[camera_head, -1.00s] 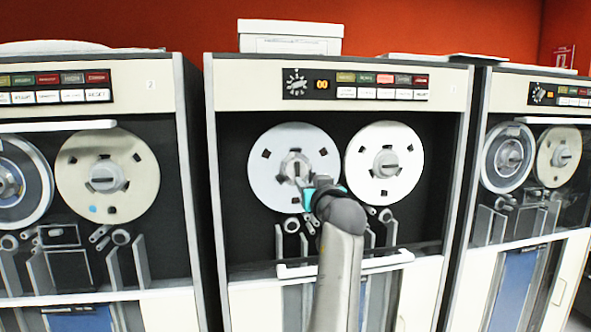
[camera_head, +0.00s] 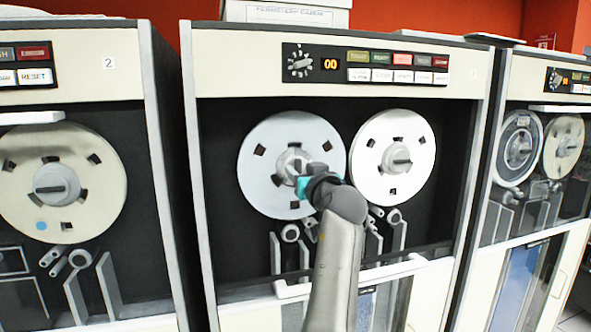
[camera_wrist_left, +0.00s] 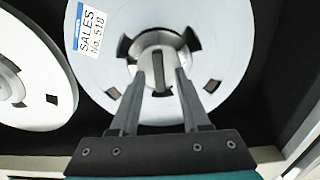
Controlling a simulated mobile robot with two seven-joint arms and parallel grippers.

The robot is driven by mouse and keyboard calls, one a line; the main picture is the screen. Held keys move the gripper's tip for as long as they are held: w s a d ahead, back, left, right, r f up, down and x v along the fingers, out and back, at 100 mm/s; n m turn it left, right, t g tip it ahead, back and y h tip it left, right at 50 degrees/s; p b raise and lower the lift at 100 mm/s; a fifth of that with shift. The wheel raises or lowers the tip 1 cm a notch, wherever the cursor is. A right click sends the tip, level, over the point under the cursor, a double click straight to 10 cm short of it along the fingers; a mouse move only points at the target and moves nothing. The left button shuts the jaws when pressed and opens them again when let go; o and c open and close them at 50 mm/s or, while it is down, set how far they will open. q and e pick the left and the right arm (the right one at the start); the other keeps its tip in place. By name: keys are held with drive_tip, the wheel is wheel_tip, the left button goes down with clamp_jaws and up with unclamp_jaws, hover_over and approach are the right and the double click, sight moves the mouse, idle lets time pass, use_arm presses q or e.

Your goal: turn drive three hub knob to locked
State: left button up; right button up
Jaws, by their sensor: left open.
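The middle tape drive (camera_head: 222,160) carries two pale reels. My left gripper (camera_head: 308,174) is in front of the hub of its left reel (camera_head: 262,186) and partly hides it. In the left wrist view, the hub knob (camera_wrist_left: 158,72) is a grey bar across a round hub, upright in that picture. My left gripper also shows there (camera_wrist_left: 160,76), open, with one finger to each side of the knob bar. I cannot tell whether the fingers touch it. The reel there has a "SALES No. 518" label (camera_wrist_left: 90,30). My right gripper is not in view.
The right reel (camera_head: 392,157) is beside the gripper. A panel (camera_head: 365,64) with a dial and a "00" display is above. A drive marked 2 (camera_head: 60,185) is at left, another drive (camera_head: 540,160) at right. A white handle bar (camera_head: 400,268) crosses below the reels.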

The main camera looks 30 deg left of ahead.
use_arm(q)
drive_tip(key=shift+d, duration=0.1)
clamp_jaws()
idle(0.4)
